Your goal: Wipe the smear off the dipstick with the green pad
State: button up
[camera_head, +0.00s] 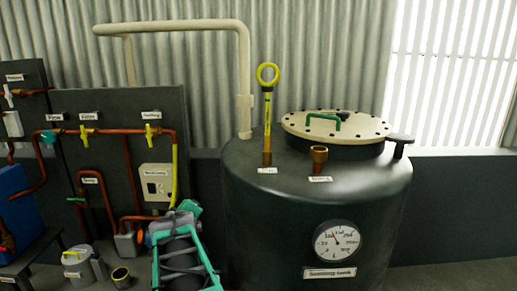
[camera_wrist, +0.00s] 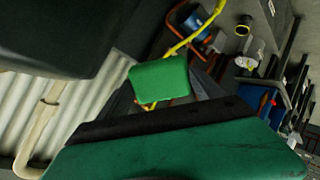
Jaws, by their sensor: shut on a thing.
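The dipstick (camera_head: 267,110) stands upright at the back left of the dark tank's top, with a yellow ring handle above a thin yellow-orange rod. I cannot clearly make out the smear on it at this size. My gripper (camera_head: 187,208) is low in front of the wall panel, left of the tank and apart from the dipstick. In the wrist view, the bright green pad (camera_wrist: 160,78) is at my gripper's jaws, which are shut on it. One large green finger with a dark edge fills the bottom of that view. The pad cannot be told apart in the head view.
The tank (camera_head: 255,215) carries a bolted lid (camera_head: 335,126) with a green handle, a brass fitting (camera_head: 319,158) and a gauge (camera_head: 337,240). A cream pipe (camera_head: 244,80) rises just left of the dipstick. A panel with copper pipes (camera_head: 110,130) stands at left.

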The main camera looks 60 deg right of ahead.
jog(key=s+d+r+m+h+p, duration=0.15)
jog(key=s+d+r+h, duration=0.25)
jog(key=s+d+r, duration=0.45)
jog(key=s+d+r+m+h, duration=0.25)
jog(key=s+d+r, duration=0.25)
jog(key=s+r, duration=0.7)
jog(key=w+d+r+n+p, duration=0.1)
jog(key=w+d+p, duration=0.3)
jog(key=d, duration=0.1)
jog(key=shift+w+d+r, duration=0.2)
jog(key=shift+w+r, duration=0.15)
jog(key=shift+r, duration=0.05)
jog(key=shift+d+h, duration=0.15)
jog(key=shift+h, duration=0.1)
jog(key=shift+x, duration=0.75)
